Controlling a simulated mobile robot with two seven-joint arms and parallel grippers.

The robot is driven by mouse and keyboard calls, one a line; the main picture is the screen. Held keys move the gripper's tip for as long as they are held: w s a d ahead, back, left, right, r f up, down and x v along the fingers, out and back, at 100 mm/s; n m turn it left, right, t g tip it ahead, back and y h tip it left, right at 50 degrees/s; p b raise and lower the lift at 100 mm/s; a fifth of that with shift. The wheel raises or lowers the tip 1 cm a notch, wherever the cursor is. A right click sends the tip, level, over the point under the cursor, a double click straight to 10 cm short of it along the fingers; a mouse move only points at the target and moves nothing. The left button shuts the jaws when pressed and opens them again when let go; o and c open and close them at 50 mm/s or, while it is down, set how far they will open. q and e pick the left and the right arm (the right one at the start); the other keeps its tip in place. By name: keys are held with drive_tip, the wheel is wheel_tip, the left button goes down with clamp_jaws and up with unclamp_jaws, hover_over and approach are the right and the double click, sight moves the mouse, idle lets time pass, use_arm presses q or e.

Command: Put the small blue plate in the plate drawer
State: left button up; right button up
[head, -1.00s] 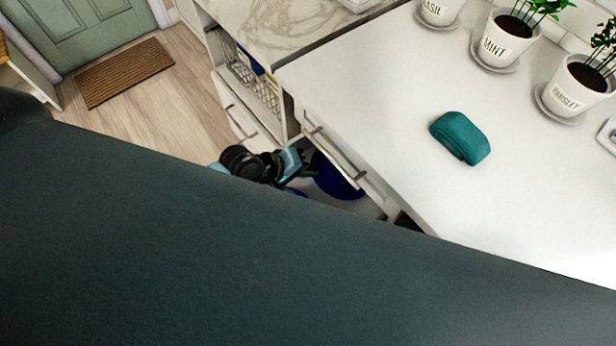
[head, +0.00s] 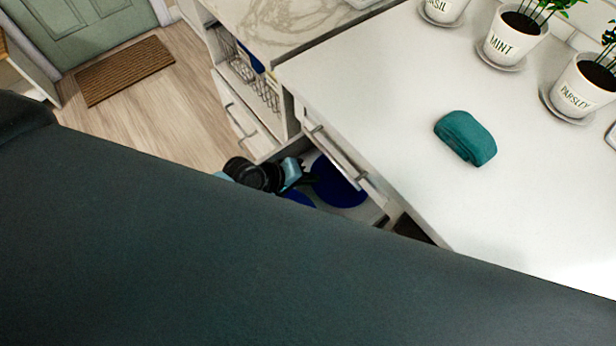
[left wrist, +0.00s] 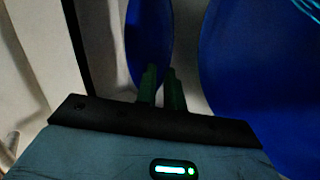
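The small blue plate (head: 298,198) lies in the open drawer in the head view, partly hidden by my arm. The left wrist view shows it as a narrow blue disc (left wrist: 150,40) just beyond the fingertips. A larger blue plate (head: 340,186) lies to its right in the drawer and fills the right of the wrist view (left wrist: 265,60). My left gripper (head: 308,177) is over the drawer. Its fingers (left wrist: 161,82) are a little apart, with a narrow pale gap and nothing seen held between them. My right gripper is not in view.
The open drawer front (head: 337,152) is beside the white counter (head: 380,90). A teal folded cloth (head: 466,138) and potted herbs (head: 512,38) stand on the counter. A wire-basket shelf (head: 248,75) is behind. My dark body hides the lower left.

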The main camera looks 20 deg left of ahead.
use_arm(q)
drive_tip(key=o, duration=0.3)
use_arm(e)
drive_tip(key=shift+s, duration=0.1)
use_arm(q)
drive_tip(key=shift+r, duration=0.2)
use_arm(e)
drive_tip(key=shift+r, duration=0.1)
